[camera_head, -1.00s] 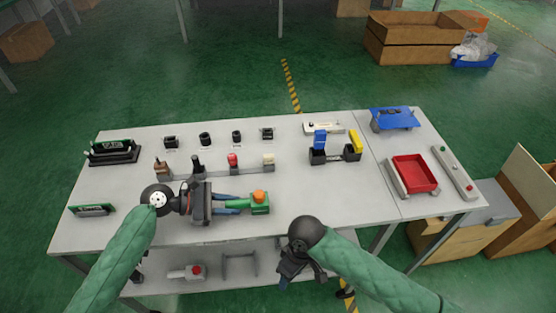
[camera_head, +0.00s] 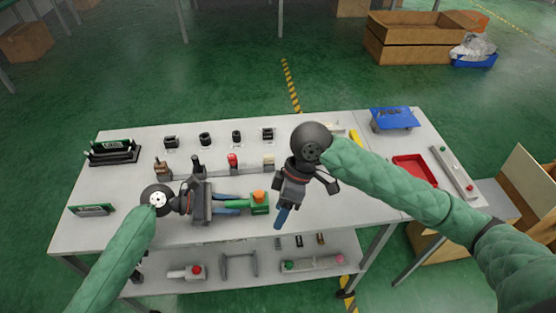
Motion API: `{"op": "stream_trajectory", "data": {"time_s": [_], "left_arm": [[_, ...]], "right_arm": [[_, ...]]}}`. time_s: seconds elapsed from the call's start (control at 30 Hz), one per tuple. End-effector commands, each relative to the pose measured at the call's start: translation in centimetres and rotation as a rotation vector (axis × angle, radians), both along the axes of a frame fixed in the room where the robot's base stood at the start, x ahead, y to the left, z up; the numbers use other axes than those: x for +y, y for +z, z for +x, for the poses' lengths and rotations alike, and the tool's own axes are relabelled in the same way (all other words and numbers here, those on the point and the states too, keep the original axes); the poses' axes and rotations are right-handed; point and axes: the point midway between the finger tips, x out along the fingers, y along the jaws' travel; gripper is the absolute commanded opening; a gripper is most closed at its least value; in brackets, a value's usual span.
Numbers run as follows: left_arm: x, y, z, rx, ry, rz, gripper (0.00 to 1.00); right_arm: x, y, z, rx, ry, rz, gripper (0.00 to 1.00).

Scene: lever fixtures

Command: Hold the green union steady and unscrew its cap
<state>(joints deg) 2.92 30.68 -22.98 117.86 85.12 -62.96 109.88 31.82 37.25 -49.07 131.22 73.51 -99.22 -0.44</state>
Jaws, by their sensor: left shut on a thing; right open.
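The green union (camera_head: 260,209) lies on the table's front middle with an orange cap (camera_head: 258,196) on its top. My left gripper (camera_head: 241,204) reaches in from the left, its blue fingers shut on the green union. My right gripper (camera_head: 281,218) is open and empty, to the right of the union and above the table. Its blue fingertips point down toward the front edge and are apart from the cap. Its second finger is mostly hidden.
Behind the union stands a row of levers with a red one (camera_head: 232,160). A red tray (camera_head: 414,172) and a blue platform (camera_head: 393,118) are at the right. My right arm covers part of the blue and yellow lever fixture. A lower shelf (camera_head: 222,286) holds several parts.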

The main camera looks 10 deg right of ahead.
Motion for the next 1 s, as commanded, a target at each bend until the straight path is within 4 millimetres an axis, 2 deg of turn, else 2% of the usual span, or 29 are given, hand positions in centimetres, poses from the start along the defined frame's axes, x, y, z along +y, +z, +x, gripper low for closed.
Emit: {"op": "stream_trajectory", "data": {"time_s": [0.03, 0.2, 0.33, 0.5, 0.67, 1.0], "left_arm": [[0.0, 0.0, 0.0, 0.000, 0.000, 0.000, 0.00], [0.0, 0.0, 0.0, 0.000, 0.000, 0.000, 0.00], [0.0, 0.0, 0.0, 0.000, 0.000, 0.000, 0.00], [0.0, -0.1, 0.0, 0.000, 0.000, 0.000, 0.00], [0.0, -0.1, 0.0, 0.000, 0.000, 0.000, 0.00], [0.0, 0.0, 0.0, 0.000, 0.000, 0.000, 0.00]], "right_arm": [[0.0, 1.2, 1.4, -0.046, 0.023, 0.012, 0.54], [-0.1, 4.4, 5.1, -0.181, 0.105, 0.044, 0.54], [-0.1, 6.3, 7.0, -0.257, 0.153, 0.059, 0.54], [-0.2, 7.7, 8.2, -0.309, 0.187, 0.067, 0.54], [0.1, 7.2, 8.4, -0.318, 0.195, 0.070, 0.54], [2.0, 2.6, 8.3, -0.315, 0.194, 0.070, 0.54]]}}
